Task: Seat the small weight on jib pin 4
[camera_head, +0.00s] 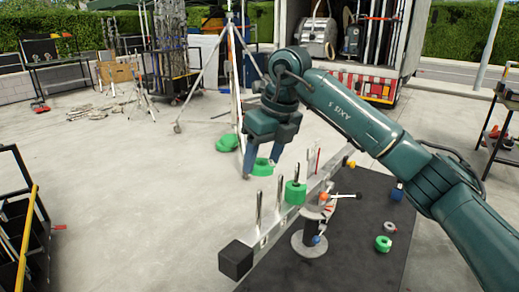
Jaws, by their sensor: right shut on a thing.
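My right gripper (261,169) comes in from the right on its teal arm. It is shut on a small green weight (263,168), held above the floor just behind and left of the jib's pins. The jib (270,237) is a pale bar running from front left to back right. Bare upright metal pins (259,209) stand near its front end. Another green weight (295,192) sits around a pin further along. A thin red upright (317,160) stands further back. Pin numbers cannot be read. My left gripper is not in view.
A black block (236,260) caps the jib's near end. A grey stand (311,243) with orange and blue knobs is beside the jib on a dark mat (372,200). A green ring (383,244) lies on the mat. A tripod (231,60) stands behind. Open concrete lies left.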

